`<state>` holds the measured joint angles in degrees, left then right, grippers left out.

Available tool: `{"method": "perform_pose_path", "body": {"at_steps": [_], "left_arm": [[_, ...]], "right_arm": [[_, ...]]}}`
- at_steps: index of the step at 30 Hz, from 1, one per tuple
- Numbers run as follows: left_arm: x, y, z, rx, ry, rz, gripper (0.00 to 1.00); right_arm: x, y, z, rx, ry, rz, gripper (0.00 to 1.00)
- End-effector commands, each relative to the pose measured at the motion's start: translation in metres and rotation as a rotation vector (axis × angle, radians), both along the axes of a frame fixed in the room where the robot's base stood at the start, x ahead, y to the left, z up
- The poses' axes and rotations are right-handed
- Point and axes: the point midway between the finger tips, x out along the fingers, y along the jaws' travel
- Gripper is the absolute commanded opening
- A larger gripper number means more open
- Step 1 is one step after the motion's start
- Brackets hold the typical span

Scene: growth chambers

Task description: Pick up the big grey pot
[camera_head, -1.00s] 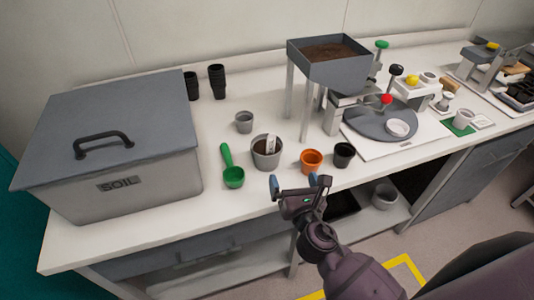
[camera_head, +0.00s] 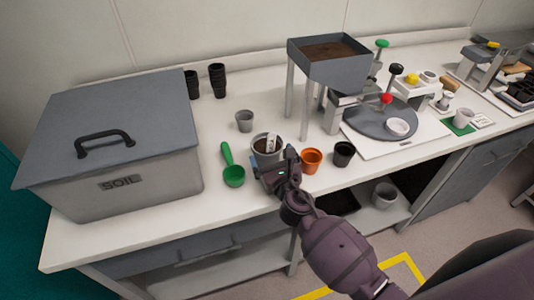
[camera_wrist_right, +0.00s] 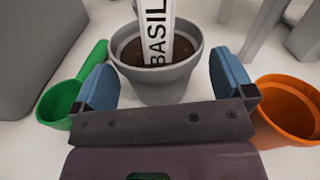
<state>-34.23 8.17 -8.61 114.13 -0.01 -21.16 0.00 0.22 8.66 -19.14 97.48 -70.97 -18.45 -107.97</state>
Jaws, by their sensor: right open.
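The big grey pot (camera_head: 256,147) stands upright on the white bench. It holds dark soil and a white label reading BASIL (camera_wrist_right: 160,35). In the head view my right gripper (camera_head: 273,159) is at its near side and hides its lower front. In the right wrist view the pot (camera_wrist_right: 158,87) is ahead, between the two spread blue fingers. The right gripper is open and empty; whether a finger touches the pot cannot be told. My left gripper is not in view.
A green scoop (camera_head: 233,176) lies just left of the pot, and an orange pot (camera_head: 311,162) stands close on the right. A black pot (camera_head: 343,154), a small grey pot (camera_head: 244,122) and the soil bin (camera_head: 130,190) are nearby. Another grey pot (camera_head: 384,196) sits on the lower shelf.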

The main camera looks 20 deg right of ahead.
Motion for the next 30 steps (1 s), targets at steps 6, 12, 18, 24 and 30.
{"method": "perform_pose_path", "body": {"at_steps": [6,12,18,24,30], "left_arm": [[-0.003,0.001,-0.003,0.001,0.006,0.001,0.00],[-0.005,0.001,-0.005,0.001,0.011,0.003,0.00],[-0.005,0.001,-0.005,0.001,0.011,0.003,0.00],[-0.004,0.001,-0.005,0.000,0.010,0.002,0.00],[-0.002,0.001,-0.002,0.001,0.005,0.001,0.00]], "right_arm": [[0.024,0.001,0.000,0.000,0.000,0.001,1.00],[0.027,0.001,0.000,0.000,0.000,0.000,1.00],[0.027,0.001,0.000,0.000,0.000,0.000,0.83],[0.027,0.001,0.000,0.000,-0.001,0.000,0.62],[0.027,0.001,0.002,0.000,-0.002,0.000,0.62]]}}
